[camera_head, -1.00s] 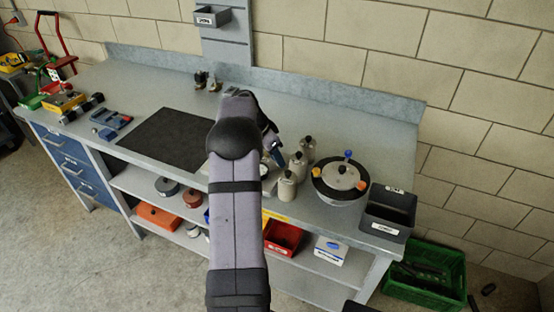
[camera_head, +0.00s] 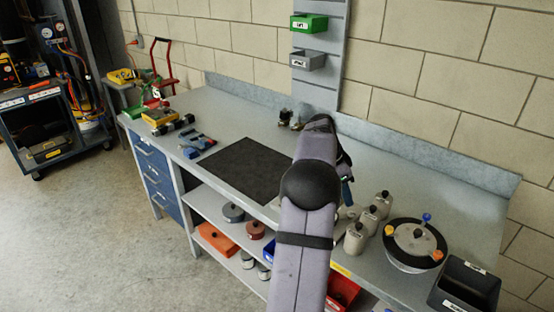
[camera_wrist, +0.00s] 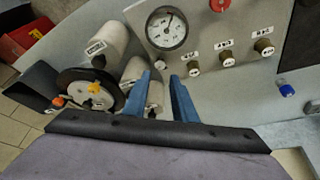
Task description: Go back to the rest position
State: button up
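My gripper shows in the wrist view (camera_wrist: 160,82) with two blue fingers apart and nothing between them. In the head view my gripper (camera_head: 346,192) is mostly hidden behind my arm, with a blue finger showing above the workbench (camera_head: 405,175), left of the grey canisters (camera_head: 370,218). In the wrist view a grey panel (camera_wrist: 210,85) with a round pressure gauge (camera_wrist: 167,28) and several labelled knobs lies beyond the fingers. The canisters (camera_wrist: 104,46) are left of the fingers there.
A round pot (camera_head: 412,240) with coloured knobs and a dark bin (camera_head: 466,287) stand at the bench's right end. A black mat (camera_head: 243,172) lies left of my arm. Green (camera_head: 309,22) and grey (camera_head: 308,60) bins hang on the wall rail. The bench's back right is clear.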

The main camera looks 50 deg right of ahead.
jog(key=w+a+f+n+t+y+p, duration=0.1)
jog(key=w+a+n, duration=0.55)
jog(key=a, duration=0.65)
jog(key=w+a+n+t, duration=0.1)
jog(key=w+a+n, duration=0.5)
jog(key=a, duration=0.7)
jog(key=s+a+f+n+y, duration=0.1)
jog(key=s+a+n, duration=0.2)
jog(key=a, duration=0.6)
jog(key=s+a+f+n, duration=0.2)
jog(key=s+a+n, duration=0.2)
jog(key=a, duration=0.5)
jog(key=s+a+f+n+y, duration=0.1)
jog(key=s+a+n, duration=0.3)
jog(key=a, duration=0.5)
jog(key=shift+s+f+n+y+p, duration=0.15)
jog(key=shift+f+n+y+p, duration=0.2)
jog(key=shift+f+n, duration=0.2)
notch_tip(320, 180, down, 31)
jog(key=b, duration=3.1)
